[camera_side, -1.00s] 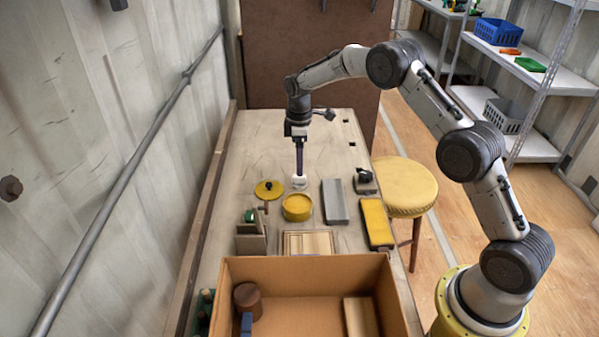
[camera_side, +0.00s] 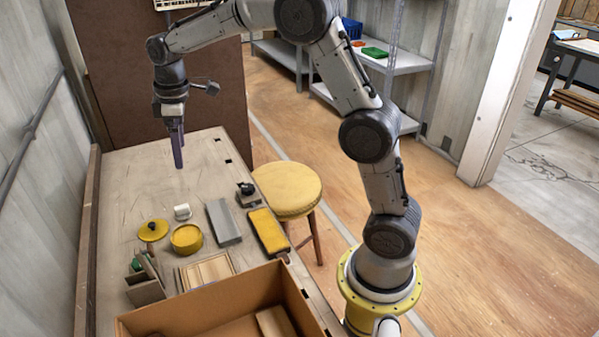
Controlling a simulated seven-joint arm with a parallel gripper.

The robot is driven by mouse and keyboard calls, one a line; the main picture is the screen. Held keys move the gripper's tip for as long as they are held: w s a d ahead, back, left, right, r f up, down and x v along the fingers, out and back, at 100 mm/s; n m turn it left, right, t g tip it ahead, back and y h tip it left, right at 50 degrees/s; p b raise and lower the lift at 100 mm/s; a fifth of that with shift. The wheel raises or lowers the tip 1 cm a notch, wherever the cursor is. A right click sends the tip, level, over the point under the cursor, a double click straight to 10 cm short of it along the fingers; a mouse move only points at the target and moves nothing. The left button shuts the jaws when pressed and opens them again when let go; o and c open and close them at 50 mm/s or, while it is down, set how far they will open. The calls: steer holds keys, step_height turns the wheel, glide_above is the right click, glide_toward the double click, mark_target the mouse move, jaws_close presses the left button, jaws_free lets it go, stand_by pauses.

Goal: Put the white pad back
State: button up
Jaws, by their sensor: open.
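The white pad (camera_side: 182,212) is a small pale cylinder-like piece. It appears to rest on the bench just behind the round yellow tin (camera_side: 186,240), not in it. Whether it touches the tin's rim I cannot tell. The tin looks open, and a yellow lid with a dark knob (camera_side: 153,231) is to its left. My gripper (camera_side: 179,165) points down above the bench, behind and clear of the pad. It is open and empty; its fingers overlap from this angle.
A grey block (camera_side: 223,222) and a yellow block (camera_side: 268,231) lie right of the tin. A small dark-topped item (camera_side: 248,191) is behind them. A wooden tray (camera_side: 206,271) and a cardboard box (camera_side: 215,303) are in front. The bench's far part is clear. A yellow stool (camera_side: 288,189) stands at right.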

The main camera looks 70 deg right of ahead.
steer(key=s+a+r+m+t, duration=0.15)
steer(key=s+r, duration=0.25)
steer(key=s, duration=0.5)
steer(key=s+a+r+m+t, duration=0.15)
steer(key=s+r, duration=0.25)
steer(key=s, duration=0.4)
steer(key=s+a+f+m+t, duration=0.1)
steer(key=s+a+f+m, duration=0.1)
steer(key=s, duration=1.2)
step_height(320, 180, down, 2)
steer(key=shift+a+f+m, duration=0.2)
steer(key=shift+m, duration=0.6)
